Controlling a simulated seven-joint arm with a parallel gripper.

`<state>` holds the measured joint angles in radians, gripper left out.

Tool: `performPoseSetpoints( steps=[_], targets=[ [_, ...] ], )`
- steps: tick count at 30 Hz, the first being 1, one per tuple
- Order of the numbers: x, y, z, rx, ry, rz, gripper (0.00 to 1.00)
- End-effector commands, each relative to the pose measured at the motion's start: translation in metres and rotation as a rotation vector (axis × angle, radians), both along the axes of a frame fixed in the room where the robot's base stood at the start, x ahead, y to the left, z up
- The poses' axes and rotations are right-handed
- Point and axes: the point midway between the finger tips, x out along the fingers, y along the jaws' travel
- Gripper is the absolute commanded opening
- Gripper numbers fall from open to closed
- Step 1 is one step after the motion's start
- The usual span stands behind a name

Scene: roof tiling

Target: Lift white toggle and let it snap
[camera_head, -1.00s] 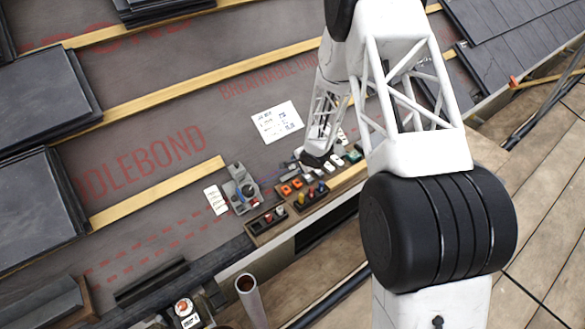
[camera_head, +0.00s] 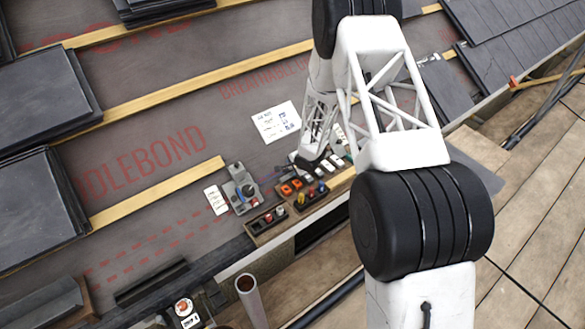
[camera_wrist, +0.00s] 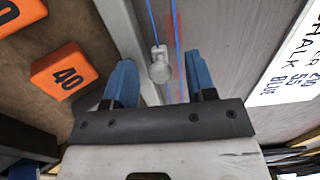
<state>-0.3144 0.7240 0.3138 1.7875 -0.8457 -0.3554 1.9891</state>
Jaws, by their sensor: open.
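The white toggle (camera_wrist: 160,66) is a small pale knob on a thin blue line, seen in the wrist view. It shows between the two blue fingers of my gripper (camera_wrist: 162,72), with a gap on each side. My gripper is open and holds nothing. How far the toggle lies below the fingertips is hard to tell. The blue line (camera_wrist: 153,22) runs up from the toggle, and a second blue line passes just right of it. In the head view my arm hides the toggle.
A white card with writing (camera_wrist: 288,65) lies right. In the head view, a wooden tray (camera_head: 268,222) of small parts and a grey device (camera_head: 241,190) are left of my wrist.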

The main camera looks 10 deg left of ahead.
Motion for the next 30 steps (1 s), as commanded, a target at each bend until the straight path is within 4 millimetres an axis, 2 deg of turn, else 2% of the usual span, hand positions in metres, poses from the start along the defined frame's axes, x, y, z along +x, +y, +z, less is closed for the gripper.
performPoseSetpoints(
  steps=[2, 9, 11, 30],
  targets=[
    [0.0, 0.0, 0.0, 0.0, 0.0, 0.0, 0.51],
    [0.0, 0.0, 0.0, 0.0, 0.0, 0.0, 0.14],
    [0.0, 0.0, 0.0, 0.0, 0.0, 0.0, 0.07],
    [-0.004, -0.005, 0.01, 0.0, -0.001, -0.001, 0.07]
  ],
)
